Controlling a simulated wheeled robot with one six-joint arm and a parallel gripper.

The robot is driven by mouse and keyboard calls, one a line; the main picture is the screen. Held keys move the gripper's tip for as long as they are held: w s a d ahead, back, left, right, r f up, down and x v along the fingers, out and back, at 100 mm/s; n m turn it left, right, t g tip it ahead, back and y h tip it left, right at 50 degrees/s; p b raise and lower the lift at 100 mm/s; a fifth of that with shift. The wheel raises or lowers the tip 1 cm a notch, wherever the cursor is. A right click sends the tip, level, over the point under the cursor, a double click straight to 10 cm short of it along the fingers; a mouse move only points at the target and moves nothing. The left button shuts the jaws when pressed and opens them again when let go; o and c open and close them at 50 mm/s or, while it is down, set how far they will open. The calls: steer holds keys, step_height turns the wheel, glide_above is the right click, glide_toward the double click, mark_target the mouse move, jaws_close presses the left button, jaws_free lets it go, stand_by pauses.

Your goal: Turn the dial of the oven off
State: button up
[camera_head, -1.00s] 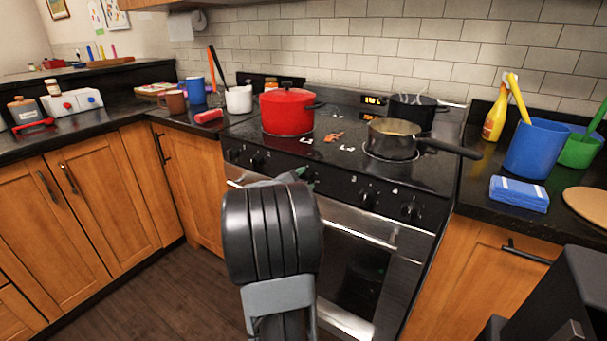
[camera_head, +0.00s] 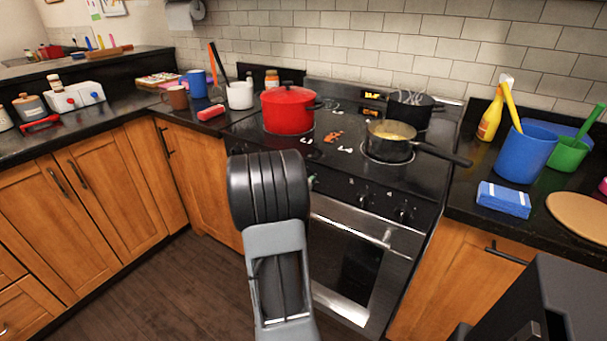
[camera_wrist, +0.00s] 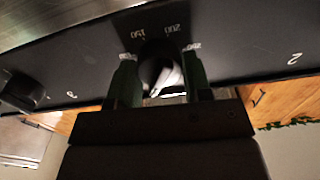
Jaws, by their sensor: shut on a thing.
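The oven dial (camera_wrist: 158,72) is a dark round knob with a pale, shiny grip, on the black control panel (camera_wrist: 90,55) in the wrist view. The markings 150 and 200 show beside it. My gripper (camera_wrist: 160,84) has its two green fingers on either side of the dial and is shut on it.
Other knobs (camera_head: 402,214) sit along the panel, one (camera_wrist: 22,92) close by in the wrist view. A red pot (camera_head: 287,112) and a pan (camera_head: 388,146) stand on the stove, the pan's handle (camera_head: 443,153) reaching right. The floor (camera_head: 150,300) at left is clear.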

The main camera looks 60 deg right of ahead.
steer(key=n+p, duration=0.2)
steer(key=n, duration=0.2)
steer(key=shift+r+p, duration=0.1)
steer(key=shift+p, duration=0.25)
steer(key=shift+w+n+p, duration=0.1)
steer(key=shift+n+p, duration=0.55)
steer(key=shift+n, duration=0.65)
steer(key=o, duration=0.9)
steer(key=shift+a, duration=0.1)
steer(key=a, duration=1.3)
steer(key=shift+a, duration=0.35)
